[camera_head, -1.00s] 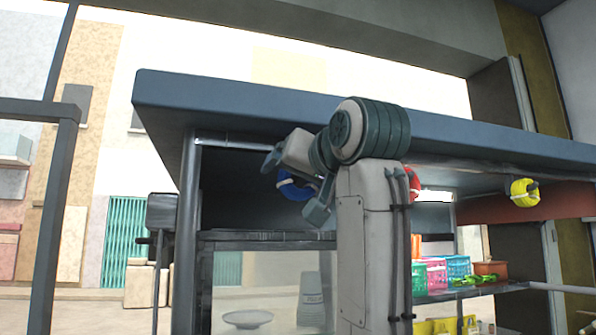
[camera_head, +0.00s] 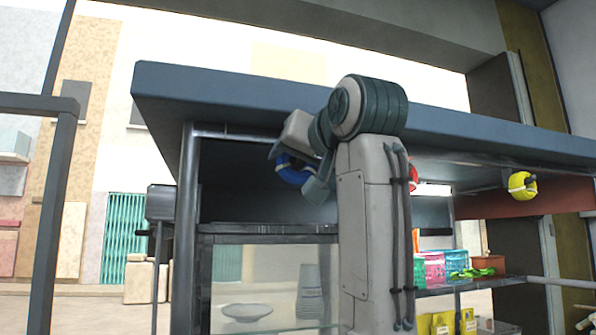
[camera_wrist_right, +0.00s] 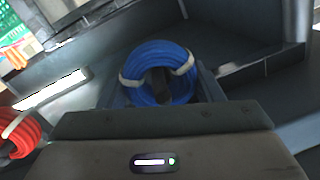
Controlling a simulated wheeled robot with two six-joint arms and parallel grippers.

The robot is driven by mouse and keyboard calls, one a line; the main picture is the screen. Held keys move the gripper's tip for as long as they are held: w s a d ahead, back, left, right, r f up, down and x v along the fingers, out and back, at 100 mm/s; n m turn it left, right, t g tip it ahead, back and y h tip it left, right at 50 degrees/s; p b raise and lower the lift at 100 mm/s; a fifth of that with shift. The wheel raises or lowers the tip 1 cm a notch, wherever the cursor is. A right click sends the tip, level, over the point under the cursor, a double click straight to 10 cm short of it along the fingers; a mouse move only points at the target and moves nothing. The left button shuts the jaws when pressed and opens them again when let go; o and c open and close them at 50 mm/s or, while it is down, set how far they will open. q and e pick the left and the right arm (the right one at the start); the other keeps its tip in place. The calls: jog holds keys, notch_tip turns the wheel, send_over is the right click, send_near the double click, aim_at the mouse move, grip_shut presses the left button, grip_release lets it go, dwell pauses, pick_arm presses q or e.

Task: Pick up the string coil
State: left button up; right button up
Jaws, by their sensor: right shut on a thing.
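The blue string coil (camera_head: 293,174), a ring tied with white bands, is under the left part of the stall's roof. My right gripper (camera_head: 296,171) is shut on it, with a finger at either side. In the right wrist view the blue coil (camera_wrist_right: 160,52) sits upright just beyond the gripper body, its ring facing the camera. The fingertips are largely hidden there. I cannot tell whether the coil still touches its hanger. A red coil (camera_head: 413,176) shows partly behind my right arm, and a yellow coil (camera_head: 517,184) hangs at the right. My left gripper is out of view.
The thick roof edge (camera_head: 235,98) runs close above my right gripper. A dark post (camera_head: 186,215) stands to its left, and a glass case (camera_head: 275,270) is below. Baskets (camera_head: 433,267) stand on a shelf at the right. The red coil (camera_wrist_right: 22,135) is left in the wrist view.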

pick_arm(q)
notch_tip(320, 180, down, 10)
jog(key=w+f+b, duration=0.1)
jog(key=b, duration=1)
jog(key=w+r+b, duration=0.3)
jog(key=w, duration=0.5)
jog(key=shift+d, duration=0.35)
pick_arm(e)
jog(key=f+v, duration=0.1)
jog(key=v, duration=1.7)
